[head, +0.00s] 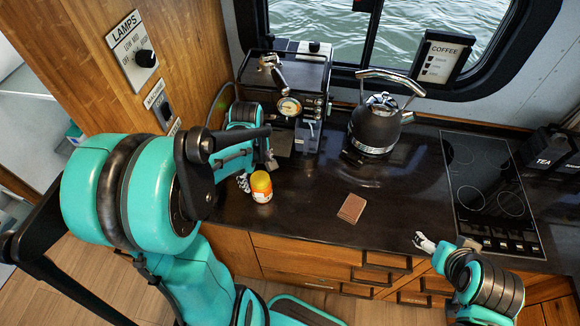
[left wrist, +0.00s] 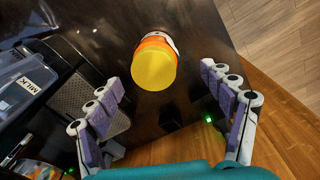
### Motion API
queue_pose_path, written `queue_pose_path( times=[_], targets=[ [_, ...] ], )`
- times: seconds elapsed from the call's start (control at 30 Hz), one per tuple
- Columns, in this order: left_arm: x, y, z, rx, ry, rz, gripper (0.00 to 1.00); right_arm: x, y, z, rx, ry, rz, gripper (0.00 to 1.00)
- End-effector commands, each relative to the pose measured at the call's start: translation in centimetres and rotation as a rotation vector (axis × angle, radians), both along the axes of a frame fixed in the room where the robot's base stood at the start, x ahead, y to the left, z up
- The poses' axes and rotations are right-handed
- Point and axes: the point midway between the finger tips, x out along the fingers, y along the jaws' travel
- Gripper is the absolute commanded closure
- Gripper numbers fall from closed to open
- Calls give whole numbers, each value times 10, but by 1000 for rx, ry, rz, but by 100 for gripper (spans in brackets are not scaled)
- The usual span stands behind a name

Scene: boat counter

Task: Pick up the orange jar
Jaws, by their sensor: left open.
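The orange jar (head: 262,188) has a yellow lid and a pale label. It stands near the front edge of the dark counter (head: 310,217), at its left part. My left gripper (head: 257,172) is open right by the jar. In the left wrist view the jar (left wrist: 155,62) lies ahead between the spread fingers, a little beyond their tips, with a gap on both sides. My right gripper (head: 425,243) is low at the right, by the counter's front edge, far from the jar; its finger opening is too small to judge.
A coffee machine (head: 290,84) stands behind my left gripper. A black kettle (head: 374,128) is at the back middle, a brown flat item (head: 351,208) lies on the counter, and a cooktop (head: 486,185) is at the right. The counter between jar and brown item is clear.

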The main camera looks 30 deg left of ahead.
Motion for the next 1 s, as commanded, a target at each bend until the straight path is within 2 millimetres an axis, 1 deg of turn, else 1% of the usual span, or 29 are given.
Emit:
queue_pose_path(
  times=[0.03,0.17,0.47,0.6,0.7,0.8,1.0],
  targets=[
    [0,6,2,-7,16,47,19,0,0,8,0,0,0,24],
    [-1,12,-6,-18,38,108,19,0,0,9,0,0,0,24],
    [-2,12,-42,-18,39,112,19,0,0,-1,0,0,0,24],
    [-2,12,-65,-18,39,111,19,0,0,-7,0,0,0,24],
    [-2,12,-77,-18,39,111,19,0,0,-10,0,0,0,24],
    [-2,12,-82,-18,39,110,19,0,0,-11,0,0,0,24],
    [-2,12,-82,-18,39,110,19,0,0,-10,0,0,0,24]
  ],
)
